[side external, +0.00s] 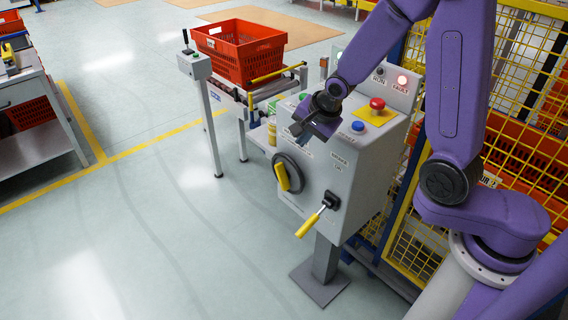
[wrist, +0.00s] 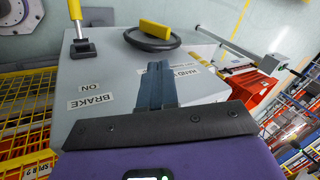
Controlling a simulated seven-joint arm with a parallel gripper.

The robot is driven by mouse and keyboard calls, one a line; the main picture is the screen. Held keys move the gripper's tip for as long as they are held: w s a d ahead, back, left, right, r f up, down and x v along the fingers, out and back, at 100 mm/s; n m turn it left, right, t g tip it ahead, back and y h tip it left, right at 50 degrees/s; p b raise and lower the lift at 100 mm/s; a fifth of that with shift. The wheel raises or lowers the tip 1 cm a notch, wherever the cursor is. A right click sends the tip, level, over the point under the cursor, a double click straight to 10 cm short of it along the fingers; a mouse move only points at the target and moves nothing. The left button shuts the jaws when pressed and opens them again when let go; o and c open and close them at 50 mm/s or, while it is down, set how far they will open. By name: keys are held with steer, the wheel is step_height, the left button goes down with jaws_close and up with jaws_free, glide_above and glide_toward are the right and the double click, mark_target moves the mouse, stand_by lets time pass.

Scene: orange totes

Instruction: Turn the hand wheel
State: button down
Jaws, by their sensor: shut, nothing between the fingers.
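The hand wheel (side external: 294,163) is a dark disc on the front face of the grey control box (side external: 338,165), with a yellow handle (side external: 282,177) at its lower left. In the wrist view the wheel (wrist: 133,41) lies ahead of my fingers, with its yellow handle (wrist: 155,29) standing off the rim. My gripper (side external: 299,132) is above the wheel, near the box's upper front edge. Its fingers, also in the wrist view (wrist: 157,68), are together, empty and apart from the wheel. They partly cover the "HAND W..." label (wrist: 187,71).
A brake lever (side external: 309,225) with a yellow grip sticks out right of the wheel. The box top carries a red button (side external: 377,104) and a blue button (side external: 358,126). Yellow fencing (side external: 530,120) stands right; open floor lies left.

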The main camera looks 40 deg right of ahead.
steer(key=f+m, duration=0.1)
steer(key=f, duration=0.1)
steer(key=s+f+m+t, duration=0.1)
steer(key=f+m, duration=0.1)
steer(key=shift+s+d+m, duration=0.15)
steer(key=shift+d+m, duration=0.05)
steer(key=shift+m, duration=0.1)
steer(key=shift+f, duration=0.1)
glide_toward(279, 166)
steer(key=x, duration=0.3)
steer(key=s+x, duration=0.1)
steer(key=x, duration=0.1)
steer(key=shift+f, duration=0.5)
steer(key=shift+w+f, duration=0.3)
steer(key=shift+w, duration=0.4)
steer(key=shift+w+r+g, duration=0.1)
steer(key=shift+w+g, duration=0.4)
steer(key=shift+g, duration=0.2)
stand_by(0.9)
